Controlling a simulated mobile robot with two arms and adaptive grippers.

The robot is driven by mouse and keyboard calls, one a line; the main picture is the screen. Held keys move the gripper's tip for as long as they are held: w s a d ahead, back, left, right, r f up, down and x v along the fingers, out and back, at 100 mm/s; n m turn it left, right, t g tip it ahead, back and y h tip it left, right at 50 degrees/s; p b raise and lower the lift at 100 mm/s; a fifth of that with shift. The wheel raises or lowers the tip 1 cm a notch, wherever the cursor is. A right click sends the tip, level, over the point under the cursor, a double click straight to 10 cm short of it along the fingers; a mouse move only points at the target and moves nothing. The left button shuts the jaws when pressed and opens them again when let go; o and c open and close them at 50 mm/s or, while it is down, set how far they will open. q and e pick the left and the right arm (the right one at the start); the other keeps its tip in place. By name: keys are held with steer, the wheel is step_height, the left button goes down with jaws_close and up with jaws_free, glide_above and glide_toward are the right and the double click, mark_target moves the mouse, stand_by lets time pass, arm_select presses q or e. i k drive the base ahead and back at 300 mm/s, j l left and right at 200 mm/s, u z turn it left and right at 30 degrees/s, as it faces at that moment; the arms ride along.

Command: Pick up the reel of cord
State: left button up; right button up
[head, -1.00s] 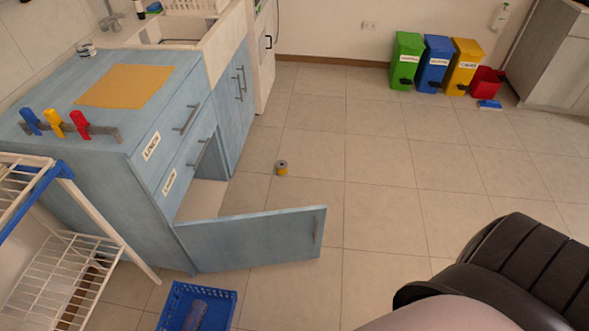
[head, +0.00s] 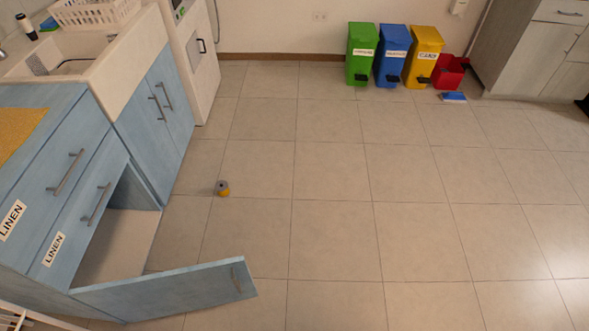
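The reel of cord (head: 222,188) is a small reel, yellow with a grey part. It lies on the tiled floor, left of the middle of the head view, to the right of the blue cabinets and beyond the open cabinet door. Nothing touches it. Neither of my grippers is in view.
A blue cabinet door (head: 170,293) stands open across the floor at the lower left. Blue LINEN drawers (head: 62,190) and a sink unit (head: 88,65) line the left. Green (head: 361,54), blue (head: 392,56) and yellow (head: 422,57) bins stand at the back. The central floor is clear.

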mark_target(222, 187)
steer(key=i+l+z, duration=0.35)
steer(key=z, duration=0.15)
steer(key=i+l+z, duration=0.2)
steer(key=i+z, duration=0.3)
steer(key=i+u, duration=0.25)
steer(key=i+l+u, duration=0.15)
steer(key=i+u, duration=0.15)
steer(key=i, duration=0.15)
